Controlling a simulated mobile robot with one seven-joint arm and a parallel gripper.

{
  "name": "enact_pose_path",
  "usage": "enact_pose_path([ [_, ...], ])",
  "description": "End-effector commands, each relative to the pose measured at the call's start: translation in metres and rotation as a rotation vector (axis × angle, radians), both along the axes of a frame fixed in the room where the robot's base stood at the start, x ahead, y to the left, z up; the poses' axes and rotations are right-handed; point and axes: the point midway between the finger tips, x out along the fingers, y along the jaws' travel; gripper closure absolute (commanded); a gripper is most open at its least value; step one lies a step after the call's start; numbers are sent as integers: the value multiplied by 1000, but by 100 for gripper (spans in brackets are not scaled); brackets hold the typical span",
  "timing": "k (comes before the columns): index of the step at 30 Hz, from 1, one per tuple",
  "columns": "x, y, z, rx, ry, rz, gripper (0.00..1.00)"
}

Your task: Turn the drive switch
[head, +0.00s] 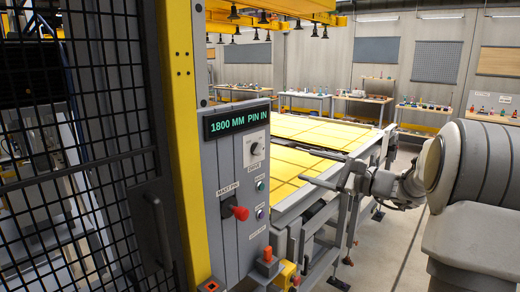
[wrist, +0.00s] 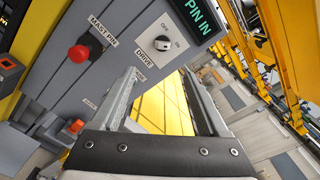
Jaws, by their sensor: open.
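The drive switch (head: 256,149) is a small rotary knob on the grey control panel (head: 229,246), above the DRIVE label and below the lit display (head: 238,121) reading "1800 MM PIN IN". In the wrist view the knob (wrist: 163,43) sits upper centre, beside OFF and ON marks; which mark it points to is hard to tell. My gripper (head: 299,165) is open and empty, right of the panel, over the near side of the yellow table. In the wrist view its two fingers (wrist: 158,72) reach up toward the panel, and the knob lies beyond their tips, apparently untouched.
A red mast pin knob (head: 240,212) sticks out lower left on the panel, with small buttons (head: 260,186) beside it. A black mesh guard (head: 80,140) stands left. The yellow-topped table (head: 318,132) lies behind my gripper. Yellow overhead beams with suction cups (head: 257,34) hang above.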

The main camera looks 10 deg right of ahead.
Motion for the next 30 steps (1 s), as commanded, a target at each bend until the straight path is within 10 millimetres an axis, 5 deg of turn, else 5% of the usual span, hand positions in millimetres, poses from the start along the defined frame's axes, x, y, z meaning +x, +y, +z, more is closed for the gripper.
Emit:
enact_pose_path([
  [5,11,2,2,14,-9,-7,22],
  [24,117,80,3,12,-6,-6,22],
  [30,136,94,2,11,-6,-7,22],
])
